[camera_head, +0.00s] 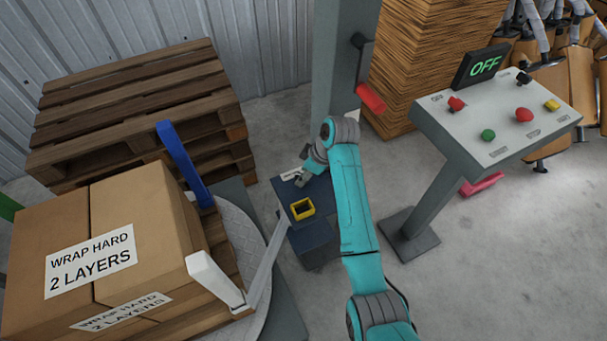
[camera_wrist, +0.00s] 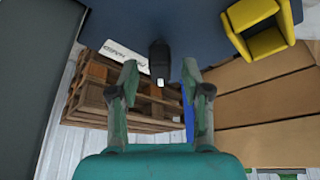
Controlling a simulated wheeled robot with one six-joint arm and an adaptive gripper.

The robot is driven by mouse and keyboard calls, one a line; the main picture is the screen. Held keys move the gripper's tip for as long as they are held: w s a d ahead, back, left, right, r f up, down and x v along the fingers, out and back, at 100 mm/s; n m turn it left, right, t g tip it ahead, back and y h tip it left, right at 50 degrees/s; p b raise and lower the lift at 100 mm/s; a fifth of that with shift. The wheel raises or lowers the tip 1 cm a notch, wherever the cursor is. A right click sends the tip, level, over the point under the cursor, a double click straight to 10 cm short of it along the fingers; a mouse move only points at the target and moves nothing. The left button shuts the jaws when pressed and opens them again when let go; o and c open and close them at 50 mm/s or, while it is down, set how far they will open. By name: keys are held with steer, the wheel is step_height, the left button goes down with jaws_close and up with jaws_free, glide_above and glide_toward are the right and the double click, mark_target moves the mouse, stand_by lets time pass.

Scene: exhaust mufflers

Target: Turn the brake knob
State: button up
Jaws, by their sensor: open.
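A small black knob (camera_wrist: 159,56) with a pale mark at its tip sits on a dark blue housing (camera_wrist: 205,28) in the wrist view. A white label (camera_wrist: 126,54) lies beside it, its lettering too blurred to read surely. My gripper (camera_wrist: 159,76) is open, with one finger on each side of the knob's line and nothing held. Contact with the knob cannot be made out. In the head view my gripper (camera_head: 303,179) is over the far end of the blue housing (camera_head: 320,190) and hides the knob.
A yellow open-topped part (camera_head: 302,209) stands on the housing near my gripper. A red-handled post (camera_head: 340,60) rises close behind. A control panel (camera_head: 480,130) showing OFF stands right.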

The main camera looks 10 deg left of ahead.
steer(key=shift+a+f, duration=0.2)
steer(key=shift+f, duration=0.2)
jaws_close()
